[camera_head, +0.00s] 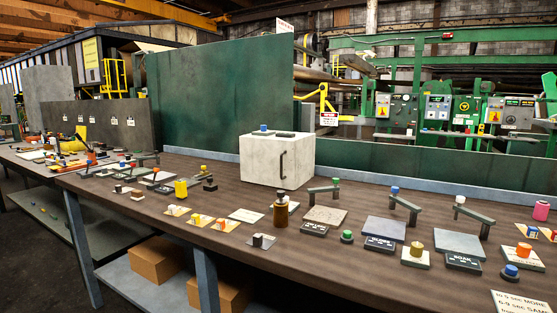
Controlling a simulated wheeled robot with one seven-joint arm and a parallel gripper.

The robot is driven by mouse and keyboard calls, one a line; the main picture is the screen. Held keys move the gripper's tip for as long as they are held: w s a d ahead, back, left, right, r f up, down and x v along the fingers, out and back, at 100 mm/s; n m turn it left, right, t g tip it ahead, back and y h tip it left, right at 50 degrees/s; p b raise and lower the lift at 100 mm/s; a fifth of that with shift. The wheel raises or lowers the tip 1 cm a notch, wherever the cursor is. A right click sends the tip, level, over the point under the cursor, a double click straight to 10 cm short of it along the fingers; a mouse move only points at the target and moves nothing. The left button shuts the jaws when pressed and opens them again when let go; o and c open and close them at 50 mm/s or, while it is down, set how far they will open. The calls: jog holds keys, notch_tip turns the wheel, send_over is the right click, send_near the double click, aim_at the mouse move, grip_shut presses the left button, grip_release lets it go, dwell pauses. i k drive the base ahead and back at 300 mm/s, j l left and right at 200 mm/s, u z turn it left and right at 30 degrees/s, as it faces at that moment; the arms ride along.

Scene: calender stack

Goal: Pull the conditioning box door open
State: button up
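The conditioning box (258,165) is a pale grey-white cube standing on the brown workbench, near the middle of the head view. A dark vertical bar handle (282,164) is on its front right face, which looks like the door. The door looks shut, with no visible gap. A small blue-topped item and a dark flat item lie on top of the box. My gripper is not in view.
The workbench (150,210) carries several small blocks, plates, labels and bracket stands. A dark green panel (222,95) rises behind. Cardboard boxes (157,259) sit on the lower shelf.

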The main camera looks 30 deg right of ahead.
aim_at(267, 162)
jog(key=i+j, duration=0.25)
jog(key=j, duration=0.15)
jog(key=i+j+z, duration=0.1)
jog(key=i+j, duration=0.2)
jog(key=i+j+z, duration=0.1)
jog(key=i+j, duration=0.15)
jog(key=j, duration=0.25)
jog(key=i+j, duration=0.25)
jog(key=j, duration=0.2)
